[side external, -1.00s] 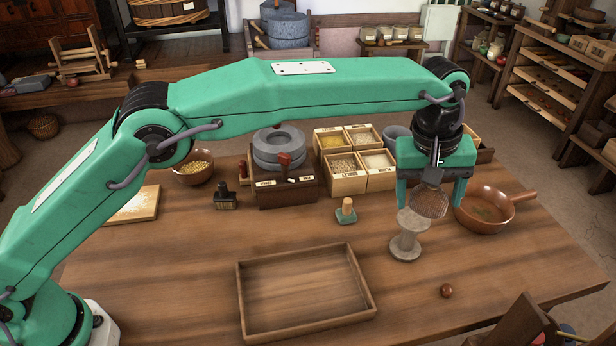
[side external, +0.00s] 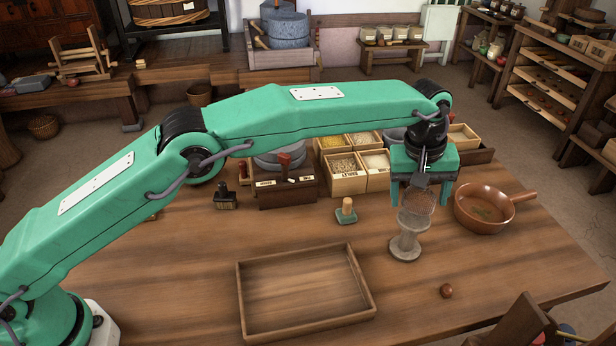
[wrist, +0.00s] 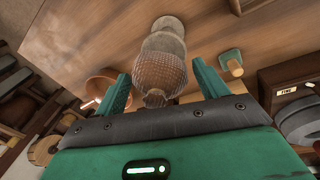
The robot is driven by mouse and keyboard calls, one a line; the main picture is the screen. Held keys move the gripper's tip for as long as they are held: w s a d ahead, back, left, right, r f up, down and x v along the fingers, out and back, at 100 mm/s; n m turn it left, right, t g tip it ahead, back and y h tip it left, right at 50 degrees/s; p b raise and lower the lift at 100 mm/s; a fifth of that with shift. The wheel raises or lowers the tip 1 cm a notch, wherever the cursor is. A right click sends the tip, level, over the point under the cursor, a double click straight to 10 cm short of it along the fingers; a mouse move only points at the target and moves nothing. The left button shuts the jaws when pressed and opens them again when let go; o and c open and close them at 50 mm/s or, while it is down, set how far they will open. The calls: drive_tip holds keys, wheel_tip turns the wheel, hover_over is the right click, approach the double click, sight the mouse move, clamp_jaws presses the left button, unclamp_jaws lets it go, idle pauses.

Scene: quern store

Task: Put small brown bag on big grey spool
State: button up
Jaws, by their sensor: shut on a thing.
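The small brown bag (side external: 417,208) has a ribbed, net-like surface. It hangs between the green fingers of my gripper (side external: 419,197), directly over the big grey spool (side external: 405,245). The spool stands upright on the table. In the side external view the bag covers part of the spool's top, and I cannot tell whether they touch. In the wrist view the bag (wrist: 160,72) lies between the two fingers (wrist: 162,88) with its tied neck towards the camera. The spool (wrist: 167,28) shows right behind it, in line. My gripper is shut on the bag.
A brown pan (side external: 484,208) stands to the right of the spool. A green-based stamp (side external: 346,214) stands to the left. An empty wooden tray (side external: 243,300) lies at front left and a small brown ball (side external: 446,291) at front right. Grain boxes (side external: 346,182) stand behind.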

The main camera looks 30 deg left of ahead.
sight(412, 194)
drive_tip(key=shift+f, duration=1.05)
drive_tip(key=o, duration=1.1)
drive_tip(key=shift+f, duration=0.15)
drive_tip(key=r, duration=0.4)
drive_tip(key=s+r, duration=0.1)
drive_tip(key=r, duration=0.3)
drive_tip(key=a+r, duration=0.1)
drive_tip(key=r, duration=0.3)
drive_tip(key=shift+s+r, duration=0.1)
drive_tip(key=shift+s, duration=0.15)
